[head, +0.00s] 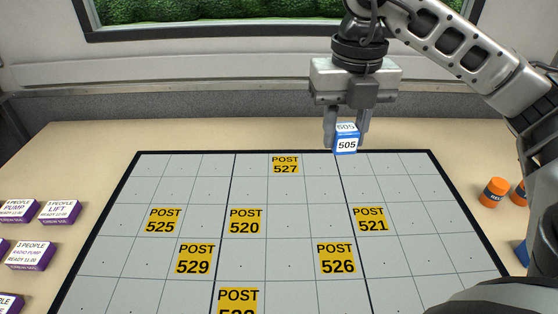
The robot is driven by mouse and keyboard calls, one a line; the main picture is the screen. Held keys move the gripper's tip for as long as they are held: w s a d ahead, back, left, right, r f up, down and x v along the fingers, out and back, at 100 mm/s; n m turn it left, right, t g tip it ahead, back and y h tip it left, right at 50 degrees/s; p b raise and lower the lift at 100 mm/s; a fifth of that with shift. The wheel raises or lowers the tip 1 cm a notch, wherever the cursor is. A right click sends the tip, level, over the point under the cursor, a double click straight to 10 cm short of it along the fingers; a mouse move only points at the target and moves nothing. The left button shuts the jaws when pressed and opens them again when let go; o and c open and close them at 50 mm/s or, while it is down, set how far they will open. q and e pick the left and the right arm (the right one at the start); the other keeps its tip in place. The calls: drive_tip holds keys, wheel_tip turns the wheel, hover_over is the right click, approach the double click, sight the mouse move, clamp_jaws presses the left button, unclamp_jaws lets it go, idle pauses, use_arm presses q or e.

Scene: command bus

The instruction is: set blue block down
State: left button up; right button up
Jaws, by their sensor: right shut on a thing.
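A blue block (346,146) with white faces marked 505 is at the back edge of the gridded board (270,250). My right gripper (347,138) points down from above and is shut on the block, one finger on each side. The block appears at or just above the board's far border, right of the POST 527 tile; I cannot tell whether it touches the surface. My left gripper is not in view.
Yellow POST tiles, such as POST 527 (285,165) and POST 521 (370,220), lie on the board. Purple blocks (60,211) stand at the left. Orange cylinders (493,192) and a blue object (522,252) are at the right. A window is behind.

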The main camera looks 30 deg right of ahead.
drive_tip(key=shift+w+d+m, duration=0.1)
drive_tip(key=shift+d+m, duration=0.05)
drive_tip(key=shift+m, duration=0.25)
drive_tip(key=w+a+f, duration=0.1)
drive_tip(key=w+f, duration=0.3)
drive_tip(key=w, duration=0.5)
hover_over(286, 164)
drive_tip(key=f, duration=0.5)
drive_tip(key=shift+s, duration=0.4)
drive_tip(key=shift+w+f, duration=0.35)
drive_tip(key=shift+f, duration=1.6)
drive_tip(key=shift+f, duration=0.15)
drive_tip(key=o, duration=1)
drive_tip(key=shift+c, duration=0.2)
